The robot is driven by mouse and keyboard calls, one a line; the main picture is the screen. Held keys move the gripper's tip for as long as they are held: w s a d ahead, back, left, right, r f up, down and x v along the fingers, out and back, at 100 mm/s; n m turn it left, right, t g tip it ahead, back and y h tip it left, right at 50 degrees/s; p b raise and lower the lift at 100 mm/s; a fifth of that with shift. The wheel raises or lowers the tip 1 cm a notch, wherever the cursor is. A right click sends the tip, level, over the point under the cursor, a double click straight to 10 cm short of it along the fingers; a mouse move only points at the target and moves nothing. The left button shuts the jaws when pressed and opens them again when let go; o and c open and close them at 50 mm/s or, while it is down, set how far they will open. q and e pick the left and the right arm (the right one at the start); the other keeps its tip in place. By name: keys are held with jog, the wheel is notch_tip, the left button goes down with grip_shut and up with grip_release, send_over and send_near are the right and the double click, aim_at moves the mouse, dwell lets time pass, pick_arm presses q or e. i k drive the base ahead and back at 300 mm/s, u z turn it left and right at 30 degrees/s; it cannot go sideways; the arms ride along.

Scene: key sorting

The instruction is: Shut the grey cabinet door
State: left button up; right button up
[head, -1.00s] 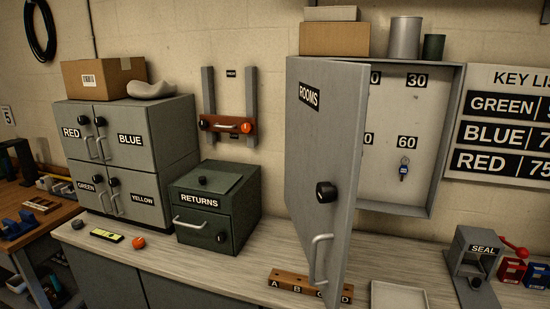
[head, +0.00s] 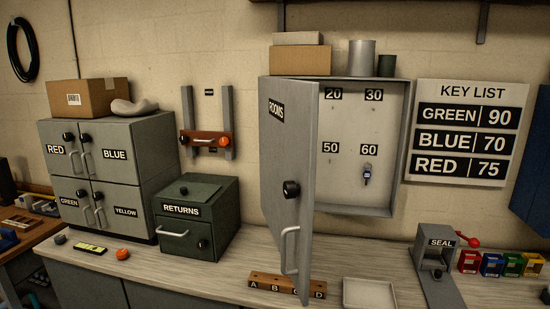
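The grey cabinet (head: 397,150) hangs on the wall right of the middle in the head view. Its grey door (head: 283,220), labelled ROOMS, stands wide open, swung out toward me on its left side. The door has a black knob (head: 291,189) and a pale bar handle (head: 288,251). Inside, the back panel shows numbers 20, 30, 50 and 60, and a key with a blue tag (head: 367,174) hangs below 60. The door hides part of the cabinet's left side. Neither of my grippers is in view.
A wooden block (head: 268,281) marked with letters lies on the counter by the door's lower edge, beside a white tray (head: 369,294). A green RETURNS box (head: 209,224) stands left of the door. The SEAL device (head: 437,266) stands at the right.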

aim_at(288, 109)
jog(key=i, duration=0.9)
jog(key=u, duration=0.05)
jog(key=k, duration=1.05)
jog(key=u, duration=0.35)
jog(key=i, duration=0.5)
jog(key=u, duration=0.2)
